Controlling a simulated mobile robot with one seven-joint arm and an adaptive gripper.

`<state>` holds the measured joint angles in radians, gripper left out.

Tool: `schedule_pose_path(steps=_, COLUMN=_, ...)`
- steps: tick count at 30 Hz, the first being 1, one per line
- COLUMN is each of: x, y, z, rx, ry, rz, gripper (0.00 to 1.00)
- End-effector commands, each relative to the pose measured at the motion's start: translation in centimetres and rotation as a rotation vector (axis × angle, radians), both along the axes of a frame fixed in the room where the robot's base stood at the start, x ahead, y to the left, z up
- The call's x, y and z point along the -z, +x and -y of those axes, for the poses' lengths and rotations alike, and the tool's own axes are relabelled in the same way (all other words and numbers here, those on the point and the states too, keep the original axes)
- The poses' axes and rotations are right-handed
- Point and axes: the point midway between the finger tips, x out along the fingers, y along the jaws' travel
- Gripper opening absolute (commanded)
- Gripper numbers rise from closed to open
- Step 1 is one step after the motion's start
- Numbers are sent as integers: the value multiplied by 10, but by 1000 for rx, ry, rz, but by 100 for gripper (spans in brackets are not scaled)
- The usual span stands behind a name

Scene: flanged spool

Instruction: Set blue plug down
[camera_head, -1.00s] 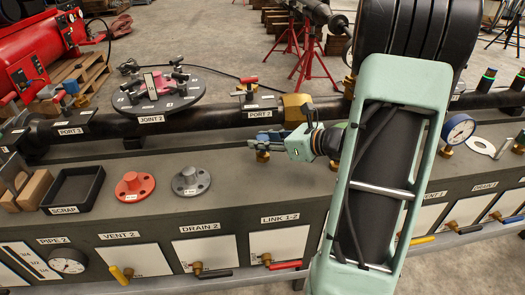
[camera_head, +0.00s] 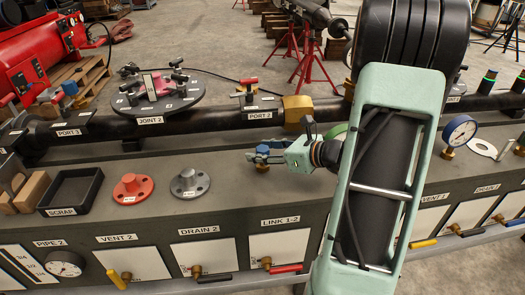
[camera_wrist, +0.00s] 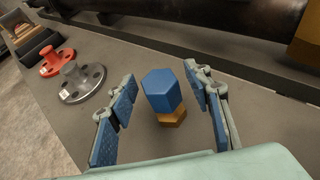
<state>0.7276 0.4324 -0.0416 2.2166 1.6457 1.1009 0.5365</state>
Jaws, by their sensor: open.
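The blue plug (camera_wrist: 162,90) is a blue hexagonal head above a brass hexagonal part (camera_wrist: 172,117). It stands upright on the grey bench top in the wrist view. My gripper (camera_wrist: 160,98) is open, with one blue-padded finger on each side of the plug and a visible gap on both sides. In the head view my gripper (camera_head: 264,156) is low over the bench, below the dark pipe. There the brass part (camera_head: 263,168) shows under the fingers, and the blue head is hard to tell from the blue pads.
A red flange (camera_head: 133,187) and a grey flange (camera_head: 189,183) stand on the bench to the left, beside the black scrap tray (camera_head: 73,191). The dark pipe (camera_head: 215,119) runs behind. A gauge (camera_head: 460,131) stands to the right. Bench around the plug is clear.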

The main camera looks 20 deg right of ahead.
Motion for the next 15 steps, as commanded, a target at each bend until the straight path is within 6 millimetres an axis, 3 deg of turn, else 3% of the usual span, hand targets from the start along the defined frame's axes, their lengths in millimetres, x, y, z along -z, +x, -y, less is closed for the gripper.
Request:
schedule_pose_path(steps=5, x=-9, y=-8, z=6, rx=3, ry=-1, rz=1, gripper=46)
schedule_pose_path(steps=15, x=-37, y=-66, z=38, rx=5, ry=-1, rz=0, gripper=46)
